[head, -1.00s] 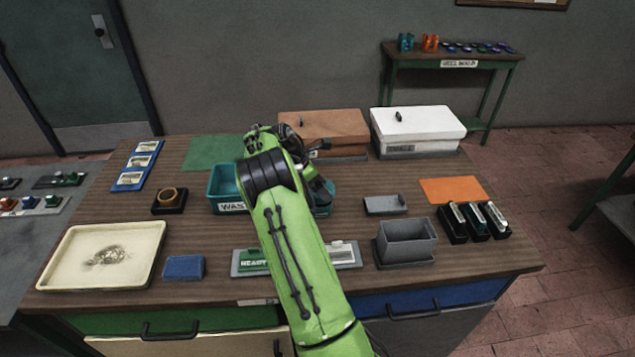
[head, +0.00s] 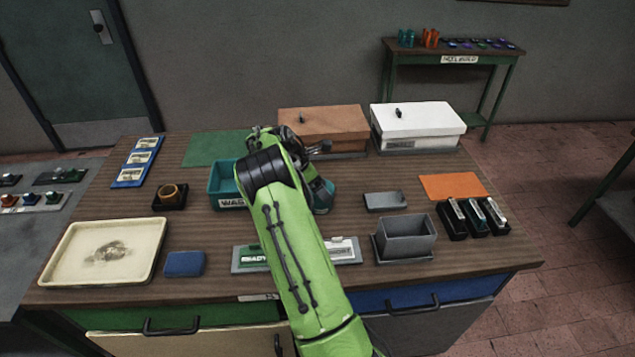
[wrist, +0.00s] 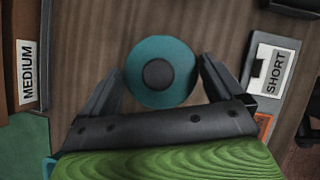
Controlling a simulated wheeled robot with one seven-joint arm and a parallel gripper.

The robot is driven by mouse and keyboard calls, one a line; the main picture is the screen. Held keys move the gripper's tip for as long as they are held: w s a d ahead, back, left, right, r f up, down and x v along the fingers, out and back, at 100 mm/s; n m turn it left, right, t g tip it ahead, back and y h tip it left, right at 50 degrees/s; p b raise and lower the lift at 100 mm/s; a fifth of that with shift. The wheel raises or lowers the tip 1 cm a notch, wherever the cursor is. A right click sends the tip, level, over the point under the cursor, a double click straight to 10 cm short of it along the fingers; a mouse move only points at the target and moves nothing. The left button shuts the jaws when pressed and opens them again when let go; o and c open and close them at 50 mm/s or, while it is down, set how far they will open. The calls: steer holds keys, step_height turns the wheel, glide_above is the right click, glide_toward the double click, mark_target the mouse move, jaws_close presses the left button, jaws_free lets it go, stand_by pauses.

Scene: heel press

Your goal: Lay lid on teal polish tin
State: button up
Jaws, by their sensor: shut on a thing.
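The lid, a round teal disc (wrist: 180,84) with a dark round knob at its centre, sits between the two fingers of my gripper (wrist: 162,76) in the wrist view. In the head view a teal piece (head: 322,194) shows just right of my arm, above or on the middle of the bench. My arm hides most of my gripper there. The disc covers what lies under it, so I cannot tell whether it touches the teal polish tin.
A teal waste bin (head: 222,186) stands left of my arm. Behind are a brown box (head: 325,122) and a white box (head: 420,120). A labelled tray (head: 346,254) lies in front. A grey bin (head: 407,240) and a flat grey piece (head: 386,202) are to the right.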

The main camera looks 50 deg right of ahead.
steer(key=shift+f, duration=0.7)
steer(key=o, duration=0.4)
step_height(320, 180, up, 7)
steer(key=p, duration=0.6)
steer(key=shift+r+p, duration=0.2)
steer(key=shift+p, duration=0.1)
steer(key=shift+f, duration=0.1)
